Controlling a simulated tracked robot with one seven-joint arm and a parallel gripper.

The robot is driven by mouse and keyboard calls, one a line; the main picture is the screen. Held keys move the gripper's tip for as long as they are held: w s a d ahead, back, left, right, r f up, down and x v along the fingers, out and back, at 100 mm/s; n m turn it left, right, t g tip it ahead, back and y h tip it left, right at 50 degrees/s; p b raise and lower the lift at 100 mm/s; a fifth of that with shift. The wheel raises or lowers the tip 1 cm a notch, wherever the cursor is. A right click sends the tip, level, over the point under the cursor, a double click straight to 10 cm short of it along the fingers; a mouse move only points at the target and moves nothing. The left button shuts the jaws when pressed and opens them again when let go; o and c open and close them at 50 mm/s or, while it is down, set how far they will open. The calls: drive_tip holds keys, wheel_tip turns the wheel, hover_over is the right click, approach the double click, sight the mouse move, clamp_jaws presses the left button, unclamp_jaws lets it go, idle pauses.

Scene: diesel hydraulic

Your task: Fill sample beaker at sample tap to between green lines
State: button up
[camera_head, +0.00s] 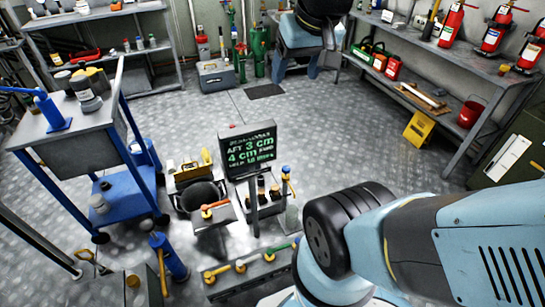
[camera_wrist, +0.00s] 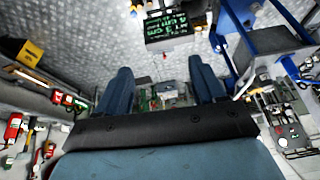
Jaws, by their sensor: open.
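My gripper (camera_head: 295,74) hangs in the upper middle of the head view, with its fingers pointing down. In the wrist view its two blue fingers (camera_wrist: 162,78) stand wide apart with nothing held between them. A small clear vessel (camera_head: 292,216), perhaps the sample beaker, stands right of the sign post. My gripper is well apart from it. A red-handled tap (camera_head: 211,208) is left of the post, and a blue-topped fitting (camera_head: 286,172) is right of it. I cannot tell which is the sample tap. No green lines or liquid level can be made out.
A black sign (camera_head: 249,149) with green text stands mid-floor; it also shows in the wrist view (camera_wrist: 168,28). A blue trolley (camera_head: 75,148) is at left. Shelving with extinguishers (camera_head: 451,24) and a yellow floor sign (camera_head: 420,130) are at right. Floor behind the sign is mostly clear.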

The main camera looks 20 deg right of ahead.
drive_tip(key=w+d+f+m+g+y, duration=0.2)
drive_tip(key=w+f, duration=0.3)
drive_tip(key=w, duration=0.2)
drive_tip(key=w+d+f+m+g+y, duration=0.1)
drive_tip(key=w+d+f+m+g, duration=0.2)
drive_tip(key=w, duration=0.4)
drive_tip(key=w+d+f+m+y, duration=0.3)
drive_tip(key=w+f, duration=0.2)
drive_tip(key=f, duration=0.4)
drive_tip(key=w+d+f+m+y, duration=0.2)
drive_tip(key=w+d+f, duration=0.25)
drive_tip(key=f, duration=0.35)
drive_tip(key=w+d+f+m+t+y, duration=0.1)
drive_tip(key=d+f+m+t+y, duration=0.15)
drive_tip(key=f, duration=0.65)
drive_tip(key=w+d+f+m+t+y, duration=0.1)
drive_tip(key=w+d+f+m+y, duration=0.2)
drive_tip(key=f, duration=0.7)
drive_tip(key=m+t, duration=0.9)
drive_tip(key=m, duration=0.2)
approach(283, 167)
drive_tip(key=shift+h, duration=0.45)
drive_tip(key=x, duration=1)
drive_tip(key=shift+a+r, duration=0.1)
drive_tip(key=shift+r, duration=0.05)
